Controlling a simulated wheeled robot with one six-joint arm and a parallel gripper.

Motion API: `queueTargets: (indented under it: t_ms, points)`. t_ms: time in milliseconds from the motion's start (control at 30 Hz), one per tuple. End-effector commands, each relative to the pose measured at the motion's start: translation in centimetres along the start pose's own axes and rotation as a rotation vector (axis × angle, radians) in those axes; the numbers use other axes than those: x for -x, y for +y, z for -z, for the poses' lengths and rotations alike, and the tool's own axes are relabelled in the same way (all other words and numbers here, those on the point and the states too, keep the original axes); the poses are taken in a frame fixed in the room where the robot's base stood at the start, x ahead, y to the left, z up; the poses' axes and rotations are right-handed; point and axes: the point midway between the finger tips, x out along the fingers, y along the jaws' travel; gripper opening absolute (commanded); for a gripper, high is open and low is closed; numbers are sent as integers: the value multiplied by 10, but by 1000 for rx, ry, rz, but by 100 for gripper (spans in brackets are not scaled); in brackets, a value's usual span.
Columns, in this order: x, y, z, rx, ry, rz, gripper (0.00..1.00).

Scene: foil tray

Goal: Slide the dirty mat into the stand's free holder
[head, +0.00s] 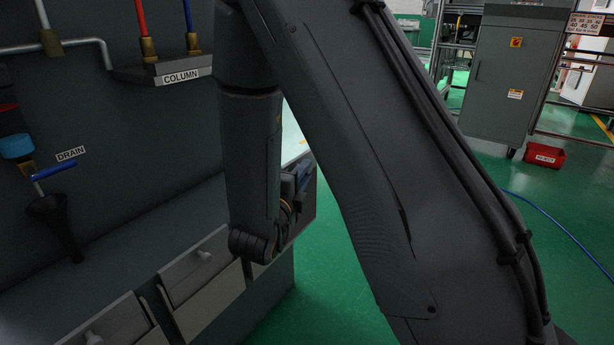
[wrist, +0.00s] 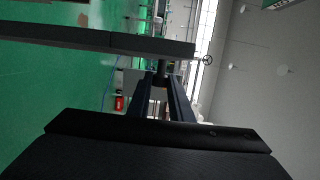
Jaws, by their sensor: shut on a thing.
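I see no mat, stand or holder in either view. In the wrist view my gripper (wrist: 162,82) has its two dark fingers closed in on a small dark knob (wrist: 163,68). The knob stands out from a long grey panel (wrist: 90,37), which looks like a drawer front. In the head view my gripper is mostly hidden behind my arm, by the right end of the row of drawers. A blue-grey part of it shows there. I cannot tell how far that drawer is open.
Two grey drawers with pale knobs, a middle one (head: 192,280) and a left one (head: 110,322), are in the bench front. A drain funnel (head: 50,212) and a COLUMN block (head: 170,70) are above. A red bin (head: 545,154) and blue hose (head: 565,230) lie on open green floor.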

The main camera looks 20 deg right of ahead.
Motion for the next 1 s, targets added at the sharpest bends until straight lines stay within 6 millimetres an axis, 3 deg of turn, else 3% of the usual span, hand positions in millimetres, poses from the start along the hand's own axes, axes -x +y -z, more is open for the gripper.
queueTargets:
  t_ms: [600,1000]
  points:
    - [-11,0,-43,-2,-1,1,0]
    - [-14,0,-55,-1,-1,1,0]
